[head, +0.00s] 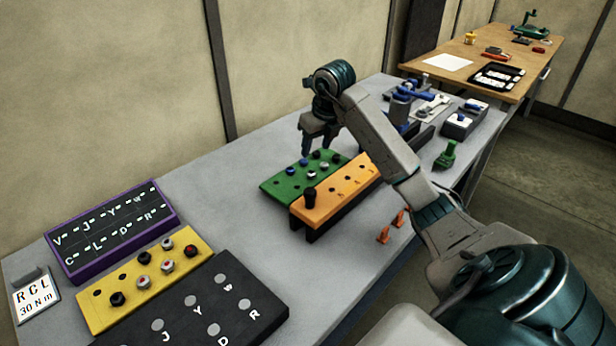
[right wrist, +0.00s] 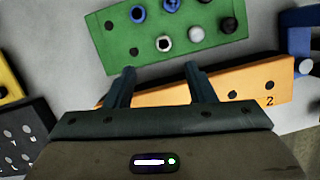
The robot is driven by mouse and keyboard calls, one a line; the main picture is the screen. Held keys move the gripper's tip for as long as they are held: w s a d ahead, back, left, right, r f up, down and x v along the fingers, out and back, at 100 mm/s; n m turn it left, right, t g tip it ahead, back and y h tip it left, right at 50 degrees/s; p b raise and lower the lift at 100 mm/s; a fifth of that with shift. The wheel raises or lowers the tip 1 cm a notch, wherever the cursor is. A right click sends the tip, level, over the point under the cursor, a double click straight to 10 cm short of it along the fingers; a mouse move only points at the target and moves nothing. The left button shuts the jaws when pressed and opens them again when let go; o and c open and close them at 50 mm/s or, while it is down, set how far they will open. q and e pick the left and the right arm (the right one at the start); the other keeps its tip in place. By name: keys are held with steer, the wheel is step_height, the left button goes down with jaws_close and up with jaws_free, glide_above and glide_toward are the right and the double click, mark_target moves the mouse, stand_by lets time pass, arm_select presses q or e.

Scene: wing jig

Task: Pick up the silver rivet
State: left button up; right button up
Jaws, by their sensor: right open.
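The green block (head: 277,187) stands on the grey bench and holds several small rivets; it also shows in the right wrist view (right wrist: 104,43). A round silver rivet (right wrist: 196,34) sits in its near row, between a pale rivet with a dark centre (right wrist: 164,44) and a black rivet (right wrist: 229,25). The silver one is small in the head view (head: 324,168). Blue rivets (right wrist: 138,14) are in the far row. My right gripper (head: 319,148) is open and empty above the block, its fingers (right wrist: 162,72) pointing toward the near row. My left gripper is out of view.
An orange block (head: 335,195) with a black knob (head: 310,197) stands directly in front of the green block. A yellow block (head: 110,312), a purple-framed panel (head: 75,230) and a black lettered panel (head: 250,285) lie left. Clear bench (head: 225,190) lies between.

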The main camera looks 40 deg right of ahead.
glide_above(311, 172)
steer(key=s, duration=0.2)
steer(key=f, duration=0.4)
steer(key=shift+a+f, duration=0.35)
steer(key=p+x, duration=0.1)
steer(key=x, duration=0.1)
steer(key=p+x, duration=0.1)
steer(key=x, duration=0.1)
steer(key=shift+d+f, duration=0.2)
steer(key=shift+f, duration=0.15)
steer(key=shift+w+f, duration=0.15)
steer(key=shift+f, duration=0.3)
steer(key=c, duration=1.1)
